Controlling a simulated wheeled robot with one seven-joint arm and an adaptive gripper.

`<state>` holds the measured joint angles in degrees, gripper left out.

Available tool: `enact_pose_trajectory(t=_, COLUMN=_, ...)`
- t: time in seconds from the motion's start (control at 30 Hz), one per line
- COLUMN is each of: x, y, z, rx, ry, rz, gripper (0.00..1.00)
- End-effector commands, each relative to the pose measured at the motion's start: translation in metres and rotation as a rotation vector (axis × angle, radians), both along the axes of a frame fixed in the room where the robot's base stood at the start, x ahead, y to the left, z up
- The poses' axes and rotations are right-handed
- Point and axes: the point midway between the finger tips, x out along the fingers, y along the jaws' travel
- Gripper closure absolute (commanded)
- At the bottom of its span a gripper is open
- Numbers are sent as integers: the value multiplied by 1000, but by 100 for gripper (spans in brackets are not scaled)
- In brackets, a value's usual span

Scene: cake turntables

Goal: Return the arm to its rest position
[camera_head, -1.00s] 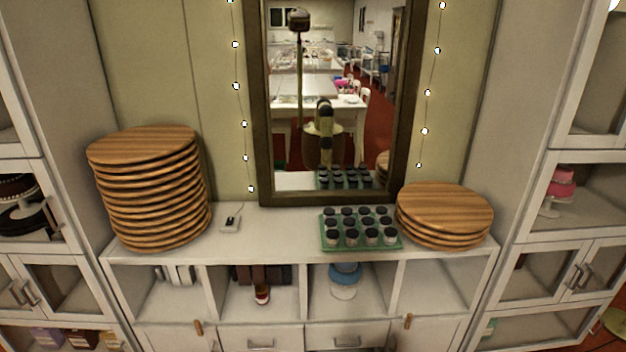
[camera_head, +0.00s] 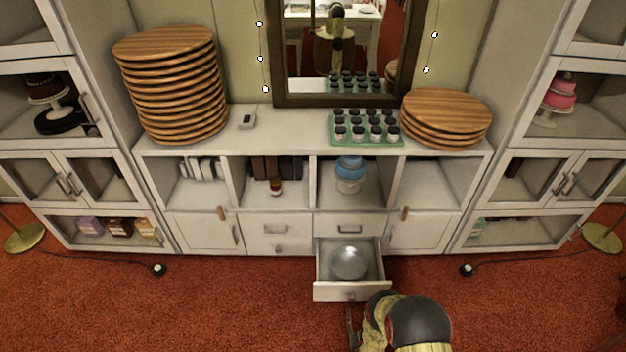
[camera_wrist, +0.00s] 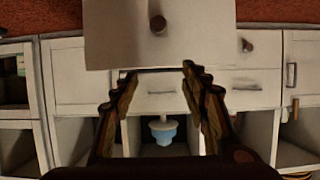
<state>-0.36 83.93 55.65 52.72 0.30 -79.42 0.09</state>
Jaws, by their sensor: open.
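My arm shows at the bottom of the head view, low in front of the cabinet and close to an open drawer. My gripper (camera_wrist: 160,72) has its two fingers spread apart in the wrist view, with nothing held between them. The open lower drawer (camera_head: 352,291) juts out from the cabinet and holds a round silvery bowl or pan (camera_head: 348,263). In the wrist view, which appears upside down, the drawer front (camera_wrist: 200,35) fills the top middle, just beyond the fingertips. I cannot tell whether the fingers touch it.
The white cabinet (camera_head: 290,134) carries a tall stack of wooden boards (camera_head: 172,85), a shorter stack (camera_head: 446,117) and a green tray of jars (camera_head: 366,144). A blue-and-white item (camera_head: 350,174) sits in a cubby. Side cabinets flank it. Red carpet (camera_head: 240,305) is clear at left.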

Motion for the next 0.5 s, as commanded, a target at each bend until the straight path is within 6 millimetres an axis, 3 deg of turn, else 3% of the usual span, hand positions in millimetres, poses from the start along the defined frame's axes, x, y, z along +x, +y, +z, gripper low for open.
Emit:
enact_pose_trajectory(t=0.27, x=44, y=0, z=30, rx=0, ry=29, rz=0, gripper=54)
enact_pose_trajectory(t=0.5, x=104, y=0, z=83, rx=1, ry=63, rz=0, gripper=54)
